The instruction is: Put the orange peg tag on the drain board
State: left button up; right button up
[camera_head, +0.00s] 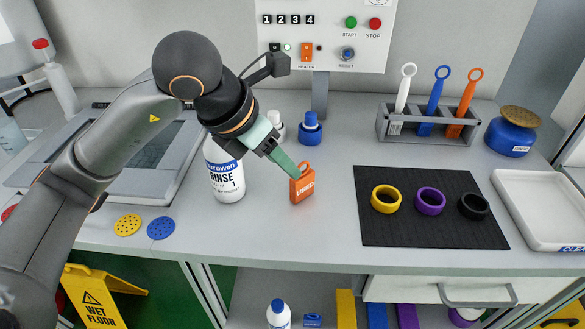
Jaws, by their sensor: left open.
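The orange peg tag (302,189), marked "USED" and with a loop on top, stands upright on the bench near the middle. My left gripper (293,171) reaches down from the upper left, with its green fingers at the tag's upper left side. It is open; whether the fingers touch the tag or straddle its loop cannot be told. My right gripper is not in view.
A rinse bottle (228,183) stands left of the tag, close to my left arm. A blue-capped bottle (310,131) stands behind. A white tray (513,183) lies at the right. Bare bench separates tag and black board.

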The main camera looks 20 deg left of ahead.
pick_arm(q)
jog(key=shift+v, duration=1.75)
